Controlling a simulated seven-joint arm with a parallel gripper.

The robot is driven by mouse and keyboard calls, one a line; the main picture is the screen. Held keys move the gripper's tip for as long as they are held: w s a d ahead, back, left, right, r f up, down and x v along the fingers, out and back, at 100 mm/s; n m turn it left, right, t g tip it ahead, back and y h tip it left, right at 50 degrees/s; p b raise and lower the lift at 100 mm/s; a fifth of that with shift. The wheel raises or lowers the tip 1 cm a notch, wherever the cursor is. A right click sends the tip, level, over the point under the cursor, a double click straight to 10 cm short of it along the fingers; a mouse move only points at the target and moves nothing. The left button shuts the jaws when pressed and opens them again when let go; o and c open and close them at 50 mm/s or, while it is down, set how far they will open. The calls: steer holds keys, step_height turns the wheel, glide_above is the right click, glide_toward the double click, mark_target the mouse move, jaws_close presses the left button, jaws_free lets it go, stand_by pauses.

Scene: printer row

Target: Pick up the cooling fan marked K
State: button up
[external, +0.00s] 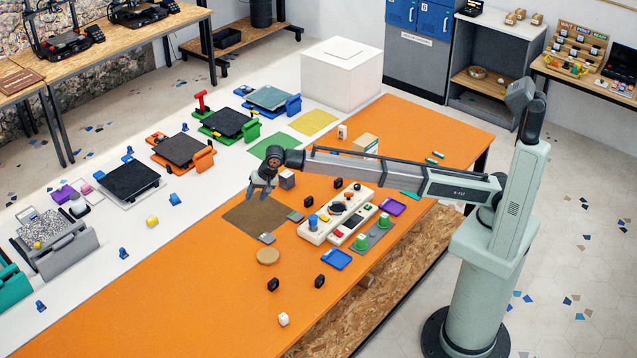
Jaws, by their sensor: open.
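Several small black blocks that may be cooling fans lie on the orange table (190,300). One black block (308,202) is right of the brown mat, another (338,183) is farther back. Two more are nearer the front, one at left (273,285) and one at right (320,281). Any letters on them are too small to read, so I cannot tell which is marked K. My gripper (258,195) is open and empty, pointing down near the back edge of the brown mat (250,217). It is left of all these blocks.
A white control panel (307,236) with knobs stands right of the mat. A grey holder with green knobs (361,243), a blue tray (336,260) and a purple tray (391,206) are nearby. A tan disc (268,256) lies in front. The left front of the table is clear.

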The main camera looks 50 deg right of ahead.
steer(key=w+d+r+m+h, duration=0.1)
steer(key=w+d+r+m, duration=0.25)
steer(key=w+d, duration=0.35)
steer(key=m+g+h, duration=0.1)
steer(key=m+g, duration=0.3)
steer(key=m, duration=0.5)
glide_above(309, 198)
step_height(309, 198, down, 9)
steer(key=shift+n, duration=0.25)
steer(key=f, duration=0.7)
steer(key=shift+d+f, duration=0.3)
steer(key=shift+f, duration=0.1)
steer(key=shift+a+f, duration=0.2)
steer(key=shift+f, duration=1.15)
steer(key=shift+a+f, duration=0.15)
steer(key=shift+f, duration=1.15)
jaws_close()
